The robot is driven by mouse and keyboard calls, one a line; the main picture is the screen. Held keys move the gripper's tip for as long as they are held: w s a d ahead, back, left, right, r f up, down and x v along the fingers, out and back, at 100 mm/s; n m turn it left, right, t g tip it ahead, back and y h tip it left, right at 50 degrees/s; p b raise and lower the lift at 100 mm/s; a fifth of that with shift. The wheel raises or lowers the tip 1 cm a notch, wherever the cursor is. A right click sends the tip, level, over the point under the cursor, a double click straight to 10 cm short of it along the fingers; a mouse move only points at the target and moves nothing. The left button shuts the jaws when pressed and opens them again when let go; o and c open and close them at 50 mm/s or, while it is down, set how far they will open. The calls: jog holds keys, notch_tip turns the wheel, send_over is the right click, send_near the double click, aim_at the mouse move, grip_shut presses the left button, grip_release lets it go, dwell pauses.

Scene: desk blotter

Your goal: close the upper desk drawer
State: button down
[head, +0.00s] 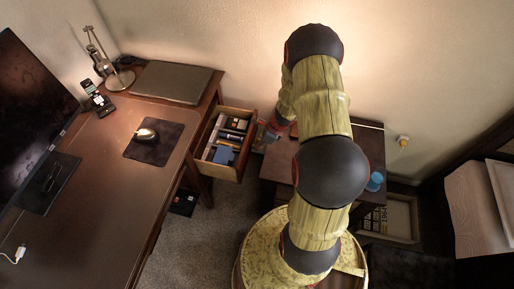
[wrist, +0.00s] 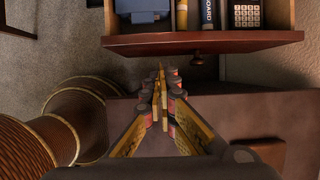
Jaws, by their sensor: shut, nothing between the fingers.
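The upper desk drawer (head: 243,170) is pulled out of the desk's right side in the head view, with its contents showing. In the wrist view its reddish-brown front (wrist: 235,40) crosses the top of the picture, with a dark round knob (wrist: 197,59) on it. My gripper (wrist: 162,72) is shut and empty. Its fingertips point at the drawer front, left of the knob, with a small gap seen between them in the picture; I cannot tell if they touch. In the head view my gripper (head: 270,134) is small and partly hidden beside the drawer's outer end.
The drawer holds a blue box (wrist: 142,8), a calculator (wrist: 246,13) and other stationery. The desk (head: 100,165) carries a monitor, lamp, phone, closed laptop and mouse on a pad. A low dark table (head: 275,168) with a blue cup (head: 375,181) stands behind my arm.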

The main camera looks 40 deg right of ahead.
jog(key=b+x, duration=0.2)
jog(key=x, duration=0.6)
jog(key=p, duration=0.5)
send_over(209, 150)
jog(key=shift+b, duration=0.3)
jog(key=shift+r, duration=0.2)
jog(key=shift+r+p, duration=0.25)
jog(key=shift+p, duration=0.05)
jog(key=p+v, duration=0.5)
jog(key=v, duration=0.4)
jog(key=shift+s+d+p, duration=0.2)
jog(key=shift+s+p, duration=0.05)
jog(key=shift+p, duration=0.1)
